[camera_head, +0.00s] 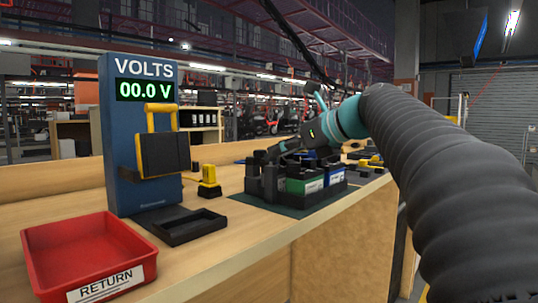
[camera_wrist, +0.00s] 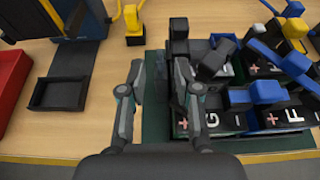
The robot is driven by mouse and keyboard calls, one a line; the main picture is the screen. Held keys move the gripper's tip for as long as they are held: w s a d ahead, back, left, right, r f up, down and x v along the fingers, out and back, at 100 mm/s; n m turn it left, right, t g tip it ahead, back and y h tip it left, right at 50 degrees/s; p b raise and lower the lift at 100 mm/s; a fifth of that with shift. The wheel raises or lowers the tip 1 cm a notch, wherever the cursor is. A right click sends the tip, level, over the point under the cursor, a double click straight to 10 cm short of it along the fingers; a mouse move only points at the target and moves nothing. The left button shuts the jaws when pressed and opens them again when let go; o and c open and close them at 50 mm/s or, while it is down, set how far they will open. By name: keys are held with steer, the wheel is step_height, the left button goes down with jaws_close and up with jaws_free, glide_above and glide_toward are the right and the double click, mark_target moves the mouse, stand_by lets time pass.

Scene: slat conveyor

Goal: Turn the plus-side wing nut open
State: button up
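Black and blue blocks and levers cover the battery tops. I cannot tell which part is the plus-side wing nut. In the head view my gripper (camera_head: 287,147) is above the batteries, partly hidden; a green-labelled battery (camera_head: 304,185) shows below.
A blue voltmeter stand (camera_head: 118,135) reads 00.0 V and holds a black, yellow-handled piece (camera_head: 163,154). A red RETURN bin (camera_head: 75,250), an empty black tray (camera_head: 185,227) and a yellow piece on a black base (camera_head: 209,180) are left of the batteries. Bench between them is clear.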

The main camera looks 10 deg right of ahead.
steer(key=shift+x, duration=1.45)
jaws_close()
